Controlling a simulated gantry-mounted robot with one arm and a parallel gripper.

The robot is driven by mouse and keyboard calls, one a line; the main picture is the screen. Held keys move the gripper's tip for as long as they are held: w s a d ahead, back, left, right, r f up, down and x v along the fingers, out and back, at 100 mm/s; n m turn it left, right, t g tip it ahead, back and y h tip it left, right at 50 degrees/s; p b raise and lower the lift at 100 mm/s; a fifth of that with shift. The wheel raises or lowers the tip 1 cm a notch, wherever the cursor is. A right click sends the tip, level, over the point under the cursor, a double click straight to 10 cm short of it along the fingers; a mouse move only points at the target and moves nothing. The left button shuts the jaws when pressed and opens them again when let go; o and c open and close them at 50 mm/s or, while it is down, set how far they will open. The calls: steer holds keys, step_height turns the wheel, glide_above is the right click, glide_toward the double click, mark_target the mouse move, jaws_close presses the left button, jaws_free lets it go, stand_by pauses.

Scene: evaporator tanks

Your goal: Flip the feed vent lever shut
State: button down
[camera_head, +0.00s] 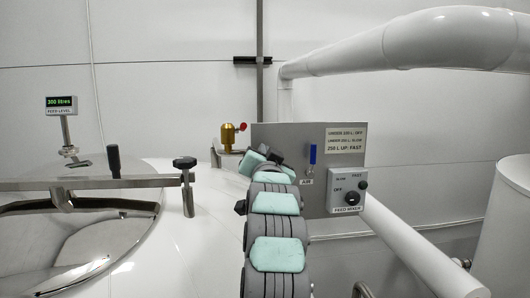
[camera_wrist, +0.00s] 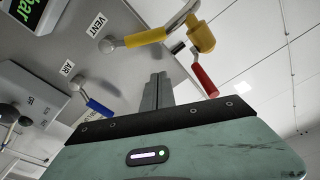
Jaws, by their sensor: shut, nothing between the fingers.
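In the wrist view a lever with a yellow handle (camera_wrist: 145,38) sits on a grey panel (camera_wrist: 62,62) beside the label VENT (camera_wrist: 97,25). A brass-yellow valve body (camera_wrist: 201,36) with a red handle (camera_wrist: 204,80) is right of it. My gripper (camera_wrist: 157,78) is shut and empty, its fingertips below the yellow handle in the picture and left of the red one. I cannot tell the depth gap. In the head view the brass valve (camera_head: 228,136) with its red handle stands left of the panel (camera_head: 268,131); my arm covers the panel's lower left, and the yellow lever is not visible.
A blue AIR lever (camera_head: 312,155) and the FEED MIXER box (camera_head: 346,190) are on the panel. The FEED LEVEL display (camera_head: 61,105) reads 300 litres. A lid clamp bar (camera_head: 90,184) crosses the shiny tank lid at left. A thick white pipe (camera_head: 350,55) runs above right.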

steer(key=shift+w+r+p, duration=0.15)
steer(key=shift+w+p, duration=0.15)
steer(key=shift+w, duration=0.65)
steer(key=f, duration=0.1)
steer(key=a+f+p, duration=0.1)
steer(key=a+f, duration=0.1)
steer(key=shift+s+f+p, duration=0.2)
steer(key=shift+f+p, duration=0.15)
steer(key=shift+p, duration=0.05)
